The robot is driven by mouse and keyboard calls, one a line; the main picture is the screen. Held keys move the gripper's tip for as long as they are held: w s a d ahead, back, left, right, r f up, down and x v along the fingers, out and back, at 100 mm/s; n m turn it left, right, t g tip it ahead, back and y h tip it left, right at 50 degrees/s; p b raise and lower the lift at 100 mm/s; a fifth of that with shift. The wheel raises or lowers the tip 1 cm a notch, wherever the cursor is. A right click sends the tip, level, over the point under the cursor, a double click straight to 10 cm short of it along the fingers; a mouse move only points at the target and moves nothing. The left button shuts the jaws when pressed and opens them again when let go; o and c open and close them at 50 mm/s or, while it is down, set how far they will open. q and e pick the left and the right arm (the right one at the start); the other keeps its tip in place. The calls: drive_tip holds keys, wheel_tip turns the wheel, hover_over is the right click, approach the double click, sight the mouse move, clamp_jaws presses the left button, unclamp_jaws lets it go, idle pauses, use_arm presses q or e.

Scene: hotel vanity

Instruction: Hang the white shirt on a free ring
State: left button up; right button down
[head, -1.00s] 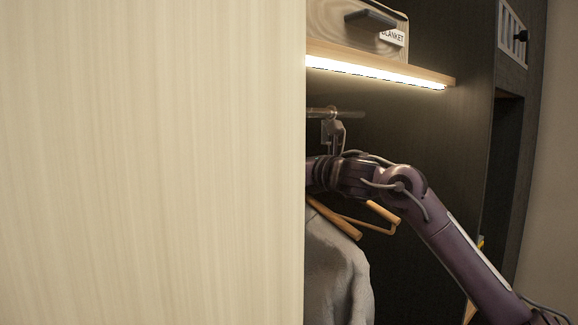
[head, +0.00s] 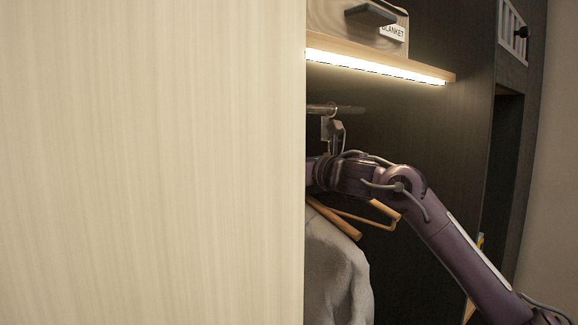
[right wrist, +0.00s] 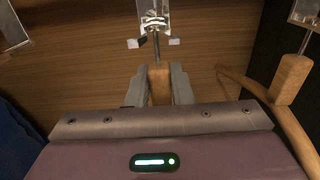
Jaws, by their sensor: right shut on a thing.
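My right gripper (right wrist: 158,88) is shut on the wooden neck of a hanger (right wrist: 158,72) in the right wrist view. A thin metal stem rises from this neck to a clear and metal ring fitting (right wrist: 155,22); I cannot tell whether they are locked together. In the head view my right arm reaches into the closet, and its gripper is hidden behind the pale panel. A pale grey-looking shirt (head: 335,275) hangs below my arm, partly hidden by the panel. I cannot tell if it is the white shirt or which hanger bears it. My left gripper is not in view.
A pale wooden panel (head: 150,160) blocks the left half of the head view. A metal rail (head: 345,109) runs under a lit shelf (head: 430,76) with a blanket box (head: 340,18). Another wooden hanger (right wrist: 288,80) is close at right; blue cloth (right wrist: 15,150) is at left.

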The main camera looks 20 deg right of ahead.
drive_tip(key=c, duration=1.2)
unclamp_jaws()
drive_tip(key=shift+r, duration=0.1)
drive_tip(key=shift+s+d+f+b, duration=0.1)
drive_tip(key=shift+s+f+b, duration=0.1)
drive_tip(key=shift+b, duration=0.1)
drive_tip(key=b, duration=0.4)
hover_over(313, 207)
drive_tip(key=shift+w+r, duration=0.1)
drive_tip(key=shift+w, duration=0.2)
drive_tip(key=shift+s+r, duration=0.1)
drive_tip(key=shift+s, duration=0.3)
